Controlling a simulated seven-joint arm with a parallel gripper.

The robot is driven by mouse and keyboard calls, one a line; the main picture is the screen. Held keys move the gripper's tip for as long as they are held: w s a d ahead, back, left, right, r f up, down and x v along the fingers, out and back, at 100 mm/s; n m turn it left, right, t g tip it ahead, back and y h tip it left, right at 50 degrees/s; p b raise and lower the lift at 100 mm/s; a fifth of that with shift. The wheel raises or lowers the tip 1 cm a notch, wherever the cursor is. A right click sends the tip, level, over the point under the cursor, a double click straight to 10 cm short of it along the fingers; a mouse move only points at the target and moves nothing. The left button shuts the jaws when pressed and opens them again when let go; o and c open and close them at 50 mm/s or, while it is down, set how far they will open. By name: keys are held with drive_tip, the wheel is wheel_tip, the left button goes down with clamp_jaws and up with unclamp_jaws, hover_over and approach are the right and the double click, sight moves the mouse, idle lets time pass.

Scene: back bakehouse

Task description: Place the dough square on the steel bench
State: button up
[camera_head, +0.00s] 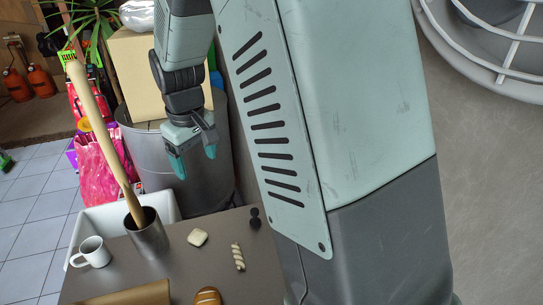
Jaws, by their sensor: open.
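A small pale cream dough square (197,237) with rounded corners lies on the grey-brown bench top (200,265), which I take for the steel bench. It lies right of a steel cylinder and is fully visible. My gripper (195,160) points downward with its teal fingertips apart and nothing between them. In the picture it is above the dough square, in front of a grey drum, and clear of the bench top. I cannot tell the exact distance between them.
A steel cylinder (149,238) holds a long wooden rod (100,125) leaning up left. A white mug (92,252), twisted dough (238,257), brown loaf (207,296), brown board (130,296) and small dark object (254,217) surround the square. The grey drum (215,178) stands behind.

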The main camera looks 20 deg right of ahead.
drive_tip(key=s+d+r+m+t, duration=0.1)
drive_tip(key=s+d+r+m, duration=0.15)
drive_tip(key=s+r, duration=0.35)
drive_tip(key=s+d+r+m+t, duration=0.1)
drive_tip(key=s+d+r, duration=0.2)
drive_tip(key=s+r, duration=0.35)
drive_tip(key=s+d+r+m+t, duration=0.1)
drive_tip(key=s, duration=0.5)
drive_tip(key=s+d+r+m+t, duration=0.1)
drive_tip(key=s+d, duration=0.1)
drive_tip(key=s, duration=0.4)
drive_tip(key=shift+s+d+r+m, duration=0.25)
drive_tip(key=shift+s+m, duration=0.1)
drive_tip(key=shift+s, duration=0.05)
